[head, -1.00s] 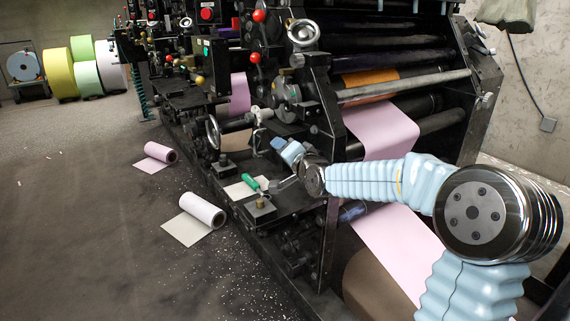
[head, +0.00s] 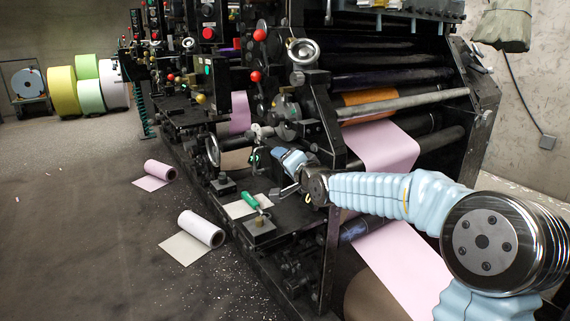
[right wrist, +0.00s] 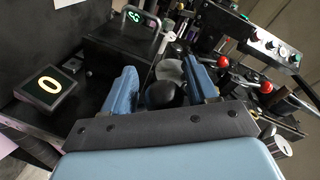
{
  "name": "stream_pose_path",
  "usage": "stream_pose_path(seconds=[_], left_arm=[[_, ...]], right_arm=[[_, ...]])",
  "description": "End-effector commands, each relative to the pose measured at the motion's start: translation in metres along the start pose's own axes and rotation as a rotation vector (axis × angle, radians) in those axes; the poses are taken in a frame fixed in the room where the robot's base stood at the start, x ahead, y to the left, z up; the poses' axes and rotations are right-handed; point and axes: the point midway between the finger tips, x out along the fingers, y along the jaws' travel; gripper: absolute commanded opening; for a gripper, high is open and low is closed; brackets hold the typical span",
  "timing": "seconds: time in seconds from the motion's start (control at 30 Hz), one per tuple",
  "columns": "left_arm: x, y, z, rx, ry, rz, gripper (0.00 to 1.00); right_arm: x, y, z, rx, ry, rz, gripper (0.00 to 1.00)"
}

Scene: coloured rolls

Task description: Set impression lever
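My right gripper (head: 280,154) reaches in from the right over the near press unit's side shelf. In the right wrist view its two blue fingers (right wrist: 162,72) stand apart. A round black knob (right wrist: 163,95) shows between them; I cannot tell whether they touch it. Several levers are in view, and I cannot tell for sure which is the impression lever. Red-ball levers (head: 256,76) stand on the press side, and red balls (right wrist: 266,87) also show right of the fingers. A green-handled lever (head: 250,200) sits on the lower shelf. My left gripper is out of view.
The black press (head: 320,120) carries a pink paper web (head: 385,150). Handwheels (head: 303,51) jut from its side. Loose rolls (head: 200,228) lie on the floor, which is otherwise open at left.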

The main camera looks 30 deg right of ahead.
Motion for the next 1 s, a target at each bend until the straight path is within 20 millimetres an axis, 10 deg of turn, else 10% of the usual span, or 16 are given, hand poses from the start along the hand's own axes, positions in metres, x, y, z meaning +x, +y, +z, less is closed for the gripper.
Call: stream_pose_path(seconds=[0.47,1.0], left_arm=[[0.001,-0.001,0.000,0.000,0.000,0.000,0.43],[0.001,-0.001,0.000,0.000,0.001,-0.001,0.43]], right_arm=[[-0.011,-0.001,-0.013,-0.004,0.028,-0.006,0.70],[-0.124,-0.003,-0.004,-0.002,0.011,-0.003,0.70]])
